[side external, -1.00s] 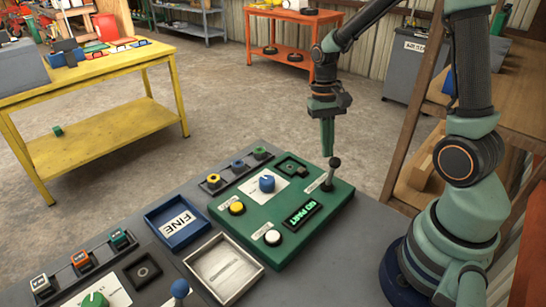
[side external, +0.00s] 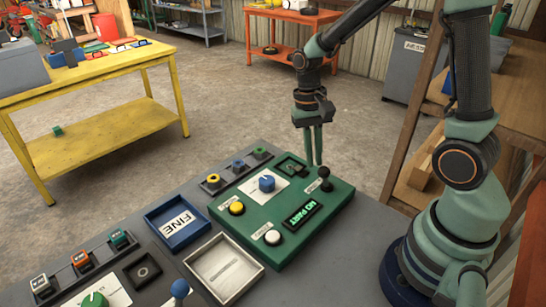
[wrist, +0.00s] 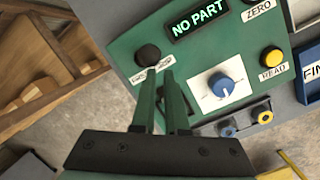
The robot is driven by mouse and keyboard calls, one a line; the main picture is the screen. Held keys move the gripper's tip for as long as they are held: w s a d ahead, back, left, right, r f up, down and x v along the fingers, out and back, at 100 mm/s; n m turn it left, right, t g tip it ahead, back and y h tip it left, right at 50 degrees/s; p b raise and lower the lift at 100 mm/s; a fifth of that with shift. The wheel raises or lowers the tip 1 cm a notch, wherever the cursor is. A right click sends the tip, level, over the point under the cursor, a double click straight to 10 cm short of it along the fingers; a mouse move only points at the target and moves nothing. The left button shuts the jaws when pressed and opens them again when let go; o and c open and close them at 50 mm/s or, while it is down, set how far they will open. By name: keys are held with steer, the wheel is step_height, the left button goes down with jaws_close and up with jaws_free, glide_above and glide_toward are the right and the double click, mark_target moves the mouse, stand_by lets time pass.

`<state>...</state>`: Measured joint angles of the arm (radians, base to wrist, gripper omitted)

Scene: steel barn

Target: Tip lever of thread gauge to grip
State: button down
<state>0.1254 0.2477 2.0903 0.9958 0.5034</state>
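The green thread gauge (side external: 285,236) lies on the grey bench, its display (side external: 303,215) reading NO PART. Its lever has a black knob (side external: 324,172) and stands near the right corner, close to the label plate. In the wrist view the black knob (wrist: 148,55) is just beyond my fingertips. The lever's label (wrist: 150,76) is partly hidden by my fingers. My gripper (side external: 314,162) is just left of and above the knob, with a narrow gap between its fingers and nothing held. In the wrist view my gripper (wrist: 160,71) appears beside the knob; I cannot tell whether they touch.
The gauge carries a blue dial (side external: 267,183), a yellow button (side external: 236,208), a white button (side external: 272,237) and a small dark socket (side external: 291,167). A blue FINE tray (side external: 178,222) and a pale tray (side external: 224,267) lie left. A wooden shelf (side external: 425,165) stands right.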

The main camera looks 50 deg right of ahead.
steer(key=shift+s+a+f, duration=0.15)
steer(key=shift+s+a, duration=0.05)
steer(key=shift+s, duration=0.15)
steer(key=shift+d, duration=0.1)
steer(key=shift+d+f, duration=0.35)
steer(key=shift+d, duration=0.3)
steer(key=shift+w+d+r, duration=0.1)
steer(key=shift+w, duration=0.15)
steer(key=w+a+r, duration=0.4)
steer(key=w+r, duration=0.1)
steer(key=r, duration=0.5)
steer(key=s+a+r+n+t, duration=0.1)
steer(key=s+r+n+t, duration=0.4)
steer(key=s+n+t, duration=0.2)
steer(key=shift+s+a+t, duration=0.15)
steer(key=shift+s+t, duration=0.25)
steer(key=shift+s, duration=0.1)
steer(key=shift+r, duration=0.15)
